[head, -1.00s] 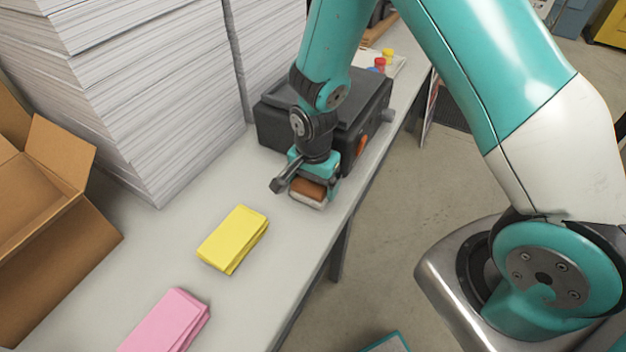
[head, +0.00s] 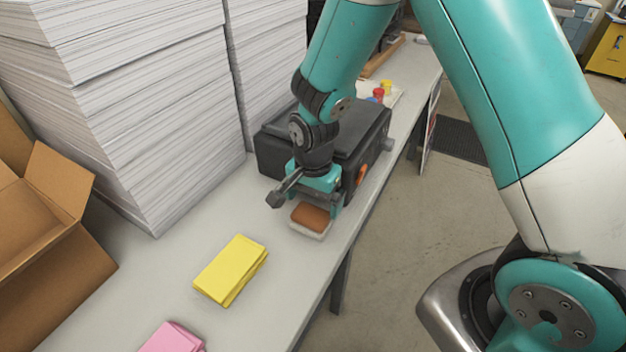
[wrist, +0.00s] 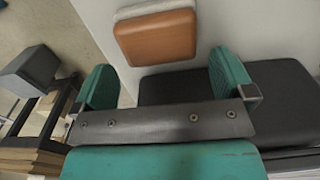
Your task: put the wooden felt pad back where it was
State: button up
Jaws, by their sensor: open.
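The wooden felt pad, a brown block (head: 312,217) on a white base, lies flat on the table (head: 272,222) just in front of the black machine (head: 350,138). It also shows in the wrist view (wrist: 157,38), beyond the fingertips. My gripper (head: 312,196) is open and empty, its teal fingers right behind and slightly above the pad, apart from it. In the wrist view my gripper (wrist: 165,85) has a clear gap between its fingers.
A yellow pad of notes (head: 230,270) and pink notes (head: 171,338) lie nearer on the table. Tall paper stacks (head: 130,110) and an open cardboard box (head: 45,235) stand left. Red and yellow caps (head: 379,94) sit behind the machine. The table's right edge is close.

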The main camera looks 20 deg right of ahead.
aim_at(313, 210)
notch_tip(313, 210, up, 7)
jog(key=b, duration=0.1)
jog(key=s+a+r+n+y, duration=0.2)
jog(key=s+r+n, duration=0.5)
jog(key=s+n, duration=0.2)
jog(key=s+a+r+n+y, duration=0.2)
jog(key=s+a+r+n, duration=0.1)
jog(key=s+r+n, duration=0.4)
jog(key=s+n, duration=0.2)
jog(key=s, duration=0.1)
jog(key=shift+a+r, duration=0.25)
jog(key=shift+r, duration=0.05)
